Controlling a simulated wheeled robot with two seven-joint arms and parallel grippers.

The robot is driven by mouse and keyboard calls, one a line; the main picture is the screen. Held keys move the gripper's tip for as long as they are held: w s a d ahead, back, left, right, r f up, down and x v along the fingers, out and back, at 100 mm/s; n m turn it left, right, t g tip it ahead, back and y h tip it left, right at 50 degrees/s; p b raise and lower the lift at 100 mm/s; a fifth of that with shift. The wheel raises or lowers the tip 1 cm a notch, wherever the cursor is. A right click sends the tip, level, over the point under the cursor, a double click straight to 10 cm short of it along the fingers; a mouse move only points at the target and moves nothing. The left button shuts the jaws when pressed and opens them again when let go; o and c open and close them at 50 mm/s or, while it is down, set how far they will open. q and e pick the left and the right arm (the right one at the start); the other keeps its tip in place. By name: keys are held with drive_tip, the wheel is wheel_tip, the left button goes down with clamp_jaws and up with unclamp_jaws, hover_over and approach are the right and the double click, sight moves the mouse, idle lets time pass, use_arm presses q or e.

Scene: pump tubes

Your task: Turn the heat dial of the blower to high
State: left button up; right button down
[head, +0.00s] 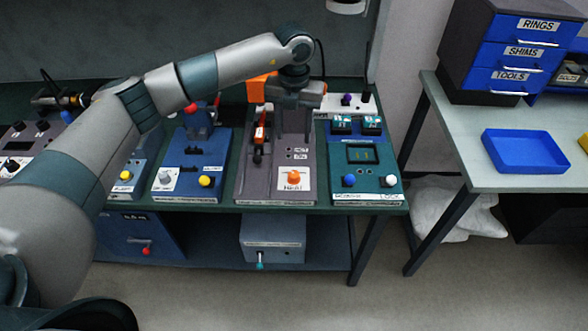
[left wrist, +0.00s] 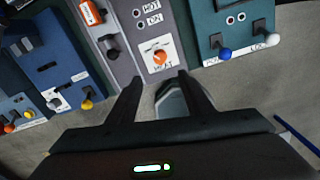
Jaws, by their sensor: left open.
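The blower's heat dial (head: 294,177) is an orange knob on a white label marked HEAT, at the front of a grey-brown panel (head: 246,186). It also shows in the left wrist view (left wrist: 159,58), just beyond the fingertips. My left gripper (head: 294,136) hangs over the panel behind the dial in the head view. In the left wrist view its two fingers (left wrist: 158,80) are apart with nothing gripped between them. The fingers do not touch the dial. The dial's exact setting is too small to read. My right gripper is not seen.
A blue panel with a yellow knob (head: 206,181) stands left of the blower. A green panel with a blue knob (head: 348,180) and a white knob (head: 392,181) stands right. A side table holds a blue tray (head: 525,152).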

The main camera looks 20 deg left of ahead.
sight(294, 173)
use_arm(q)
wheel_tip(294, 173, down, 15)
drive_tip(key=p, duration=0.5)
drive_tip(key=shift+r, duration=0.2)
drive_tip(key=shift+f+p, duration=0.35)
drive_tip(key=shift+f, duration=0.4)
drive_tip(key=c, duration=1.1)
